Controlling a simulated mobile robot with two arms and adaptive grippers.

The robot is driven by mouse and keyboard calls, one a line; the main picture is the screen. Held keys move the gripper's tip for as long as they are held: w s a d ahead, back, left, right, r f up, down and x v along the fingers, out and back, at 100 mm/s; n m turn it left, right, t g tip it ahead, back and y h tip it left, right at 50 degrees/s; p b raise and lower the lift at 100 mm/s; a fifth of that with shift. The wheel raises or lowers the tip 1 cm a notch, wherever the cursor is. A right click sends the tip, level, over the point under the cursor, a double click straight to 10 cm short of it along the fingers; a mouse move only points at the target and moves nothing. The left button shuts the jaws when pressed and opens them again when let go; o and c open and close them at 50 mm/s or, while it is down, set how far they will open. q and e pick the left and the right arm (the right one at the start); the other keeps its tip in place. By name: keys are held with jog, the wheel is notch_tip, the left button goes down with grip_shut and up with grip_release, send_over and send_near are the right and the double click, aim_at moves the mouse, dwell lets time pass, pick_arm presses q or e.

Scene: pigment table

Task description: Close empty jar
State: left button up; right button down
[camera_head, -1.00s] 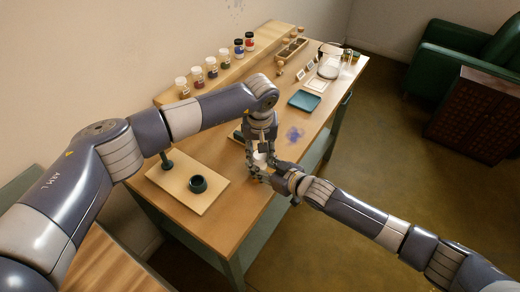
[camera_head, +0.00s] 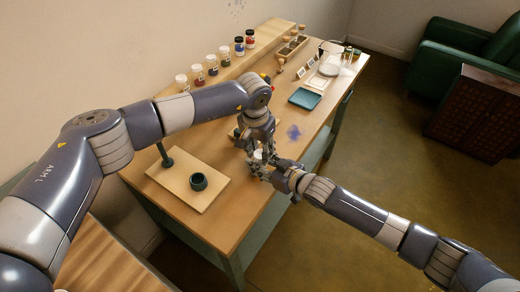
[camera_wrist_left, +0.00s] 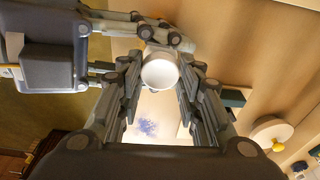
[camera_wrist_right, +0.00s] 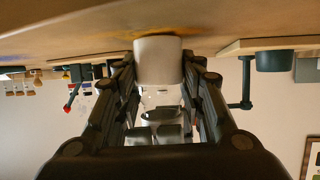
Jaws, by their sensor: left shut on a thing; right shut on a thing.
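A small jar with a white part (camera_head: 258,154) is between my two grippers over the near part of the table, mostly hidden by fingers. In the left wrist view a round white lid-like top (camera_wrist_left: 160,72) is between the fingers of my left gripper (camera_wrist_left: 158,62), which is shut on it from above. My right gripper (camera_wrist_right: 158,62) is shut on the jar from the side. The right wrist view, upside down, shows a white cylinder (camera_wrist_right: 158,58) toward the table and clear glass (camera_wrist_right: 160,98) beside it. Whether lid and jar touch is hidden.
Several pigment jars (camera_head: 212,66) stand on the back shelf. A blue stain (camera_head: 294,132) marks bare table.

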pick_arm(q)
jog(key=o, duration=0.7)
jog(key=shift+r, duration=0.1)
jog(key=shift+r, duration=2.2)
jog(key=shift+c, duration=0.5)
